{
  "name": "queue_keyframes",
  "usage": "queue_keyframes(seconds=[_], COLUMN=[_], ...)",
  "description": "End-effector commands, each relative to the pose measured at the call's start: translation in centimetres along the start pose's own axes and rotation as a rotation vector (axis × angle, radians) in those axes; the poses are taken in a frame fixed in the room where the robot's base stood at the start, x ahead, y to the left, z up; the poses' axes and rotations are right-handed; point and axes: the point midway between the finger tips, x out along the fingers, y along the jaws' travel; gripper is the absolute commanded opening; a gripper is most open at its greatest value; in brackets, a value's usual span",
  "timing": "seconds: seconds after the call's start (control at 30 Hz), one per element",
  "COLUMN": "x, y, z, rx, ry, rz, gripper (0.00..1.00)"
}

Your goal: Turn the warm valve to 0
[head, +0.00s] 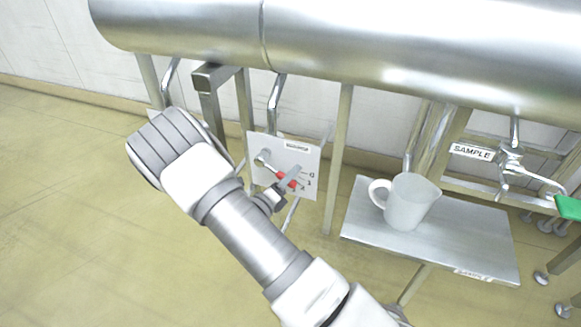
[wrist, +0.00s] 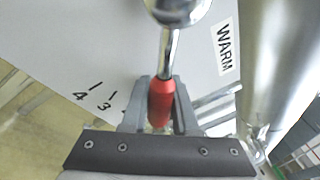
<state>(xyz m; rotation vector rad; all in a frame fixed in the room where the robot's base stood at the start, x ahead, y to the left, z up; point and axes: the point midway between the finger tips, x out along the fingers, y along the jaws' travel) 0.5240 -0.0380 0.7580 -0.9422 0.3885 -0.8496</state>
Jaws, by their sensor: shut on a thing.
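The warm valve is a metal lever with a red grip (head: 288,181) on a white panel (head: 262,140). Its round metal hub is on the panel's left side, and the lever slants down to the right in the head view. My gripper (head: 285,184) is shut on the red grip. The wrist view shows the red grip (wrist: 161,103) between the two fingers of my gripper (wrist: 160,88). A WARM label (wrist: 225,47) is right of the hub there. Scale marks 4 and 3 show left of the fingers; the mark at the lever is hidden.
A large steel pipe (head: 400,40) runs across above the panel. Right of the panel, a white mug (head: 408,203) stands on a metal shelf (head: 450,240) near a SAMPLE tap (head: 511,162). Metal posts flank the panel. The floor on the left is clear.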

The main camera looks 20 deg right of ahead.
Motion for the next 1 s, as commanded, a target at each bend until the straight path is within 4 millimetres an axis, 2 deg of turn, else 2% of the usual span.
queue_keyframes(seconds=[0.03, 0.4, 0.7, 1.0], x=[0.0, 0.4, 0.5, 0.6], y=[-0.9, -3.4, -4.4, -4.7], z=[0.4, 1.1, 1.7, 1.9], rx=[-0.045, -0.339, -0.495, -0.551], ry=[-0.010, -0.070, -0.101, -0.111], rz=[-0.006, -0.065, -0.096, -0.109], gripper=[0.00, 0.00, 0.00, 0.00])
